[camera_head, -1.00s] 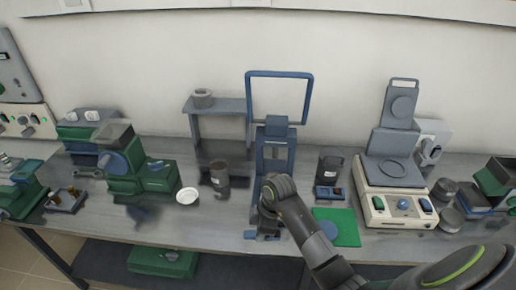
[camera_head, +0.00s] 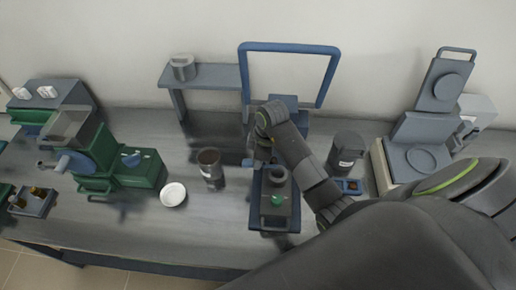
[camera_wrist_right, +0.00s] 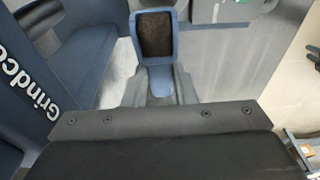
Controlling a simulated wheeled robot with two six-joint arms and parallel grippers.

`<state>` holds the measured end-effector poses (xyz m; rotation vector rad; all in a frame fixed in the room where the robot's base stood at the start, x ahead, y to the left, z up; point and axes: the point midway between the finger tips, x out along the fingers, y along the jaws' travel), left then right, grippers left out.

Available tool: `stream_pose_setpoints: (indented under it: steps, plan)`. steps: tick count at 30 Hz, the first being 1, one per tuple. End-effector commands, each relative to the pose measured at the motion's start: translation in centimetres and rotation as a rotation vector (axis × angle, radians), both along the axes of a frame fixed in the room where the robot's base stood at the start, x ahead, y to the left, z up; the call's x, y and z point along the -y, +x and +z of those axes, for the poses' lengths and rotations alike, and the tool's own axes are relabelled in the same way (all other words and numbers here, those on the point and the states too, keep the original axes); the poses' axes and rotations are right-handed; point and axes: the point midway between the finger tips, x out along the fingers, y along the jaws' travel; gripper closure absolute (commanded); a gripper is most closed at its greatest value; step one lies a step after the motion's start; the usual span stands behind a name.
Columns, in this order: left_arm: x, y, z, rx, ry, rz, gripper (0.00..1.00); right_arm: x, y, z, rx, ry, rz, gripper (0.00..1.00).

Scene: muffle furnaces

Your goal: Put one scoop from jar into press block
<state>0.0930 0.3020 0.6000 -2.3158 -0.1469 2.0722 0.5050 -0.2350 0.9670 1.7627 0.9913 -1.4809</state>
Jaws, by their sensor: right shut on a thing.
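My right gripper (camera_head: 257,160) reaches over the blue press frame from the right. In the right wrist view its fingers (camera_wrist_right: 159,92) are shut on the handle of a blue scoop (camera_wrist_right: 160,78). The scoop's square bowl holds dark brown powder (camera_wrist_right: 155,34). The open jar (camera_head: 210,170), brownish with a pale label, stands on the bench just left of the gripper. A grey block (camera_head: 290,209) with a round top and a green part sits on the blue press base, right of and nearer than the gripper. The scoop is hard to make out in the head view. My left gripper is out of view.
A blue hoop (camera_head: 242,85) rises behind the gripper. A blue surface lettered "Grindco" (camera_wrist_right: 70,55) is close at left in the wrist view. A white dish (camera_head: 173,195) and green machine (camera_head: 140,170) stand left; a dark canister (camera_head: 345,150) stands right.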

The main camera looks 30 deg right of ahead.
Motion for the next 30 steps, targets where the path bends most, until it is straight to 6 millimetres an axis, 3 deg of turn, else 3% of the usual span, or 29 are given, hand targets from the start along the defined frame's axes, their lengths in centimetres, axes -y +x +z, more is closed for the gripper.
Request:
stream_pose_setpoints:
  steps: [9,19,30]
  plan:
    - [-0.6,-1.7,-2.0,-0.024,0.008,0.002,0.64,0.0,0.0,-1.8,0.001,0.000,0.000,0.98]
    - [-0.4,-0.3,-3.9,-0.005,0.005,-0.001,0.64,0.0,0.0,-3.5,0.001,0.000,0.000,0.98]
    - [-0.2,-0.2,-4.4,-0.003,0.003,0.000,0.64,0.6,-0.4,-2.1,0.129,0.207,-0.001,0.98]
